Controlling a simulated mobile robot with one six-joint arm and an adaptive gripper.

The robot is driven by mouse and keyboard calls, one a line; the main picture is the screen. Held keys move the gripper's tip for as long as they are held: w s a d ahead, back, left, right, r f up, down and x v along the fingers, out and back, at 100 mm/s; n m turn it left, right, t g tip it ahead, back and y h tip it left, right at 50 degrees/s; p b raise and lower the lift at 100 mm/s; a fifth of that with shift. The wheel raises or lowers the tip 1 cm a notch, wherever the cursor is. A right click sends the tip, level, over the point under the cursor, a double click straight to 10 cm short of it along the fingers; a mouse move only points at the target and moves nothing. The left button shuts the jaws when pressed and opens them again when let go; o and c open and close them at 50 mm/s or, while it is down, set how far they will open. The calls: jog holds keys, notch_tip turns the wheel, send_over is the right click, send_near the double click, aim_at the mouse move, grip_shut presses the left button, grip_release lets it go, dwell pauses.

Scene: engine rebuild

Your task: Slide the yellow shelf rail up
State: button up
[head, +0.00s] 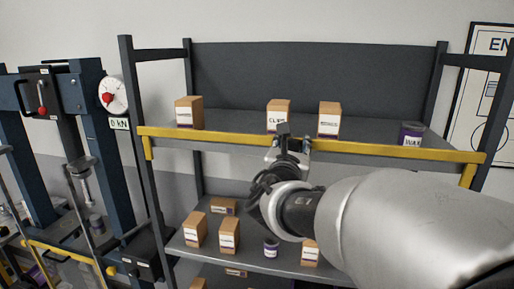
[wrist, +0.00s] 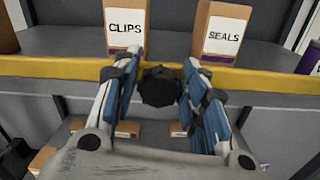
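The yellow rail (head: 390,150) runs along the front edge of the upper shelf, with a short downturned piece at each end. It also crosses the wrist view (wrist: 60,68). A dark faceted knob (wrist: 158,87) shows in front of the rail, between the fingers. My gripper (wrist: 160,70) is at the middle of the rail, its fingers apart on either side of the knob. A narrow gap seems to show beside the knob, so I see no firm hold. In the head view my gripper (head: 287,145) overlaps the rail's middle and hides part of it.
Boxes marked CLIPS (wrist: 125,28) and SEALS (wrist: 226,33) stand just behind the rail. Another box (head: 189,112) and a WAX tin (head: 412,133) share the upper shelf. Several boxes stand on the lower shelf (head: 350,265). A blue press frame (head: 105,150) is at left.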

jog(key=shift+o, duration=1.2)
jog(key=shift+f, duration=0.15)
jog(key=v, duration=1.2)
